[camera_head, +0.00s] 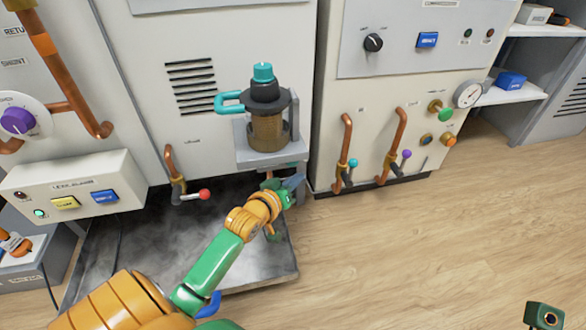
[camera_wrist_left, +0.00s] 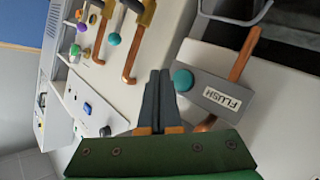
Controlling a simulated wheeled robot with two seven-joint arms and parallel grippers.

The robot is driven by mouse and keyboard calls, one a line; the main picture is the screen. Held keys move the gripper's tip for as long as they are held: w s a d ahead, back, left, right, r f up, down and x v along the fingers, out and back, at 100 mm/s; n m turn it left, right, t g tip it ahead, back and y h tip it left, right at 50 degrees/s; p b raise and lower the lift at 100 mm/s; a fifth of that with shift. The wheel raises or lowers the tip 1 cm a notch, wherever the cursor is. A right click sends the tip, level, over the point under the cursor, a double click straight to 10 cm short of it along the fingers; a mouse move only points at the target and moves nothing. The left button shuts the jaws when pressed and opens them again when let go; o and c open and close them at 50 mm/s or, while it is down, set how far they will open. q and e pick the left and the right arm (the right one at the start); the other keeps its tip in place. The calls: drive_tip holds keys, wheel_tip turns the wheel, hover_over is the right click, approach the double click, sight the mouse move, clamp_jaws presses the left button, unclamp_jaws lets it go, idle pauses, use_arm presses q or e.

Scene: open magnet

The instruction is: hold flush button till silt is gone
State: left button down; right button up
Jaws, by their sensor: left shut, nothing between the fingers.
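The strainer (camera_head: 268,130) stands on a grey bracket on the cabinet front, with a black lid, teal knob and teal side handle. Its see-through body looks brown inside. The teal flush button (camera_wrist_left: 183,80) sits on a grey plate labelled FLUSH (camera_wrist_left: 222,98) in the left wrist view. My left gripper (camera_head: 292,184) is just below the strainer in the head view. Its fingers (camera_wrist_left: 159,75) are shut and empty, with the tips close beside the button in the picture. I cannot tell whether they touch it. My right gripper's fingers do not show.
A red-knobbed valve (camera_head: 204,194) is left of my left gripper. A wet-looking grey tray (camera_head: 250,279) lies on the floor under my arm. The right cabinet (camera_head: 335,110) carries copper pipes, valves and a gauge (camera_head: 467,94). The wooden floor at right is clear.

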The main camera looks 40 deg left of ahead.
use_arm(q)
drive_tip(key=shift+w+a, duration=1)
drive_tip(key=shift+a, duration=0.1)
idle(1.2)
drive_tip(key=shift+w+a, duration=0.25)
drive_tip(key=shift+a, duration=0.05)
drive_tip(key=shift+w+a, duration=0.35)
drive_tip(key=shift+a, duration=0.1)
idle(0.8)
drive_tip(key=shift+r, duration=0.1)
idle(3.7)
drive_tip(key=shift+s+d+p, duration=0.65)
drive_tip(key=shift+d+p, duration=0.1)
drive_tip(key=shift+p, duration=0.25)
